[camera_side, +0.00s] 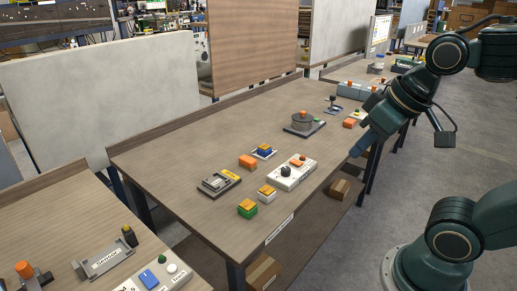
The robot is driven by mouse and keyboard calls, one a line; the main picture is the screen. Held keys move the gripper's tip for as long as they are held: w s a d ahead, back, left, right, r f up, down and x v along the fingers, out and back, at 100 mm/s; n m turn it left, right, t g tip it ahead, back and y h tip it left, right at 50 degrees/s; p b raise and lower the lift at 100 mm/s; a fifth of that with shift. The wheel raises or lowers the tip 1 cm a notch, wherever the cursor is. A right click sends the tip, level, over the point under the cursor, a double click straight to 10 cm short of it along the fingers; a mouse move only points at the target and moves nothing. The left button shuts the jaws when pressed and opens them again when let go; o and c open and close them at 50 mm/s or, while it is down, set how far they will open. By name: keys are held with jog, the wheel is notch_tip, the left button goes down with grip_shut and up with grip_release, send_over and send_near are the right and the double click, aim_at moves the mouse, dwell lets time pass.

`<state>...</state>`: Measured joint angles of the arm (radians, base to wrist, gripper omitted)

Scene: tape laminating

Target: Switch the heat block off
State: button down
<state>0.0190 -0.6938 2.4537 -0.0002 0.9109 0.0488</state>
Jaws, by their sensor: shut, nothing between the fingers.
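A white control box (292,173) with a dark round knob (285,171) and an orange-red switch-like part (298,162) lies near the front edge of the wooden table. A grey device with a yellow part (219,183) lies to its left. I cannot tell for sure which of these is the heat block, and the switch position is too small to read. My gripper (357,153) is shut and empty. It points down and left at the table's right edge, to the right of the white box and apart from it.
A round grey device (303,124) stands farther back. The table's left part is clear.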

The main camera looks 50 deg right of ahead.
jog(key=w+d+r+m+g, duration=0.1)
jog(key=w+d+r+m, duration=0.2)
jog(key=w, duration=0.5)
jog(key=m+g, duration=0.4)
jog(key=m, duration=1)
send_over(293, 161)
notch_tip(293, 161, down, 12)
jog(key=shift+d+f, duration=0.1)
jog(key=shift+f, duration=0.1)
jog(key=shift+f, duration=0.15)
notch_tip(293, 161, down, 14)
jog(key=shift+r, duration=0.15)
jog(key=shift+f, duration=0.25)
